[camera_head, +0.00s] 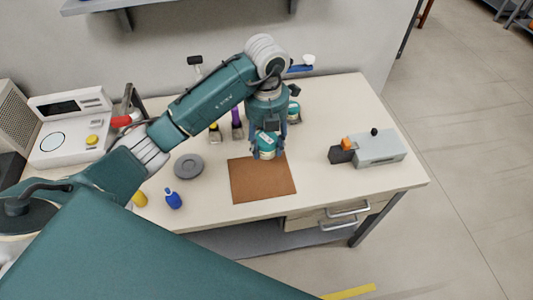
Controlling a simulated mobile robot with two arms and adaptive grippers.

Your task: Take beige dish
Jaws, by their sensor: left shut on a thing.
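My left gripper (268,150) points down above the far edge of the brown mat (262,184). It is shut on a small teal-labelled container (266,146) with a pale body, held between its fingers. A similar teal and pale container (294,112) stands behind the gripper, partly hidden by it. I cannot pick out a clearly beige dish. A round grey dish (189,166) lies on the table to the left of the mat. My right gripper is not in view.
Brushes (236,128) stand behind the mat. A grey device with a black knob (380,149) sits at the right. A white machine (70,127) is at the far left. A blue bottle (174,200) stands near the front edge.

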